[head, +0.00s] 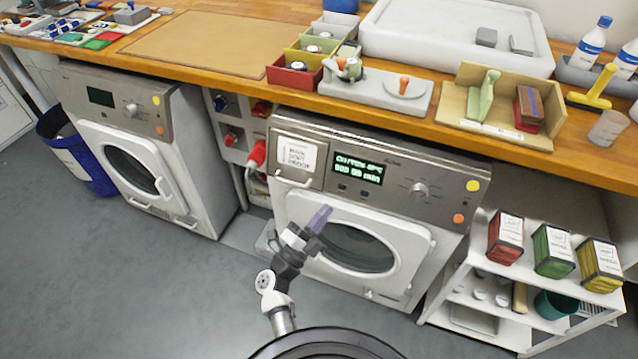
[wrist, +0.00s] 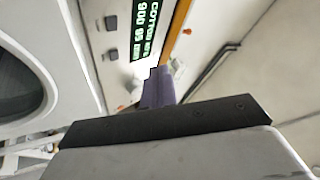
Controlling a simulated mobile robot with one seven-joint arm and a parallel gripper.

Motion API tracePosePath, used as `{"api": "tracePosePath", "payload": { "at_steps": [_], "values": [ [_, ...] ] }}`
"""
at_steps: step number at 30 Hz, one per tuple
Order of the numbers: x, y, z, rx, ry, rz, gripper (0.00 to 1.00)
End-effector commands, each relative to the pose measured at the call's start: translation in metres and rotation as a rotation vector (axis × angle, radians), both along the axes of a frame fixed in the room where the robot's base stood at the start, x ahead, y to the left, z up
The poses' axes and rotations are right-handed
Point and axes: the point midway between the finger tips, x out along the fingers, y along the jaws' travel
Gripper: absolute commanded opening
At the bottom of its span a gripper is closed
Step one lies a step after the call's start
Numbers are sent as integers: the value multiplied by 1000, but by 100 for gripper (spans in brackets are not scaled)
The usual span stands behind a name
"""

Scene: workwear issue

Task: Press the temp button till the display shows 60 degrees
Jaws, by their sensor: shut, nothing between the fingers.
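The right-hand washing machine (head: 350,240) has a lit green display (head: 358,168) on its panel. Its top line reads COTTON and a temperature that looks like 40 degrees, though the digits are small. The display also shows sideways in the wrist view (wrist: 143,40). Two small dark buttons sit below the display, a left one (head: 342,187) and a right one (head: 363,193); their labels are not readable. My gripper (head: 321,214) is shut and empty, with purple fingers, in front of the door and below the buttons. In the wrist view its fingertips (wrist: 157,80) appear apart from the panel.
A round dial (head: 419,190) and yellow and orange dots are right of the display. A detergent drawer (head: 297,158) is at its left. The wooden counter (head: 225,45) overhangs above. A shelf (head: 480,325) with tins stands at right. Open floor (head: 120,280) lies left.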

Motion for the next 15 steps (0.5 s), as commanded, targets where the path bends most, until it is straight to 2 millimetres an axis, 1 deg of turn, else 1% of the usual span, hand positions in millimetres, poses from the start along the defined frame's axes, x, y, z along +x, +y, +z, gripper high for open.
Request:
{"api": "tracePosePath", "payload": {
  "at_steps": [3, 11, 15],
  "values": [
    [-1, -3, 0, 8, -2, -10, 0],
    [-1, -3, 0, 7, -2, -8, 0],
    [4, -4, -3, 7, -3, -8, 0]
  ]
}}
